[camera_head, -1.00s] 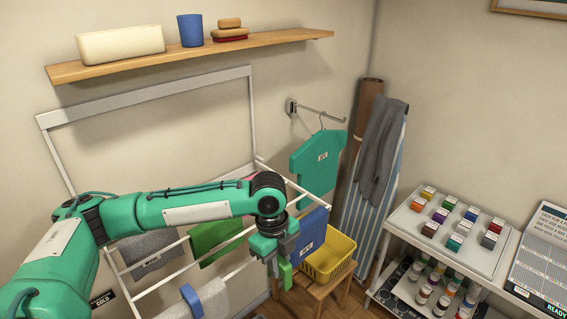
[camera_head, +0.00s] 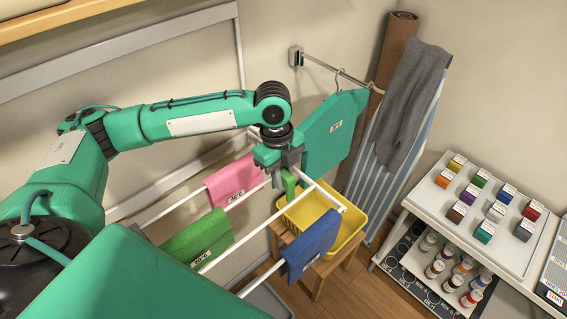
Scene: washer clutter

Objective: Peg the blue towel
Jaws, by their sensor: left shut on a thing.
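The blue towel (camera_head: 311,244) hangs folded over the front rail of the white drying rack (camera_head: 239,236), near its right end. A small pale label shows on its front. My left gripper (camera_head: 286,171) is shut on a small green peg (camera_head: 290,184), which points down. The gripper and peg are above and behind the towel in the picture, near the rack's right end and apart from the towel. No peg shows on the towel. My right gripper is not in view.
A pink towel (camera_head: 234,180) and a green towel (camera_head: 197,238) hang on the rack to the left. A yellow basket (camera_head: 348,238) on a wooden stool (camera_head: 318,283) stands behind the blue towel. A teal garment (camera_head: 333,130) hangs close behind my gripper. A white shelf unit (camera_head: 505,254) stands right.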

